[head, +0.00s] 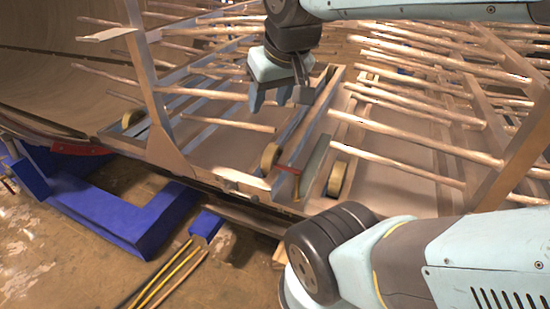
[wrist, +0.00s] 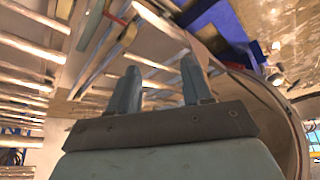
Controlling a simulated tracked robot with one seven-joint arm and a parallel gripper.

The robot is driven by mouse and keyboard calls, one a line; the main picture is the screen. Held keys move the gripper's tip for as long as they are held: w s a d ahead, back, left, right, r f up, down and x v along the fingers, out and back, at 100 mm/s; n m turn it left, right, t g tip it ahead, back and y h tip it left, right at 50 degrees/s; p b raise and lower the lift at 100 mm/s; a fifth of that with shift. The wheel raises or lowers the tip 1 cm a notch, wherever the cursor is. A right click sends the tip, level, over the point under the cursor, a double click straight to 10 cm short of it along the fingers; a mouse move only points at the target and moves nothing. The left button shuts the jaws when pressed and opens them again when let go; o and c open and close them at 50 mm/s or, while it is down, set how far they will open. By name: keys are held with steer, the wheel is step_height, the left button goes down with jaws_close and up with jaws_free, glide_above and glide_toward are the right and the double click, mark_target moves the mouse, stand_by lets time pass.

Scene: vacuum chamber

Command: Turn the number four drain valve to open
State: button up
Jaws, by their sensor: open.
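My gripper (head: 270,101) hangs at the upper middle of the head view, fingers pointing down, above the rack's lower frame. In the wrist view my gripper (wrist: 162,68) shows two spread fingers with nothing between them. A small red lever-like part (head: 288,169) with a yellow piece below it sits at the rack's front edge, below and slightly right of my gripper and apart from it. It may be a valve handle; I see no number on it. No clearly marked drain valve shows in either view.
Wooden rods (head: 405,144) stick out on both sides of my gripper, with an upright post (head: 155,90) to the left. Tan wheels (head: 337,178) sit in the frame. A blue metal support (head: 120,218) and yellow and black cables (head: 172,275) lie on the floor side.

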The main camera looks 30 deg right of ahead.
steer(key=w+d+f+n+g, duration=0.25)
steer(key=w+d+f, duration=0.2)
steer(key=w, duration=0.45)
steer(key=n+g, duration=0.3)
steer(key=n, duration=0.2)
glide_above(288, 168)
step_height(288, 168, down, 26)
step_height(288, 168, down, 14)
steer(key=shift+r, duration=0.1)
jaws_close()
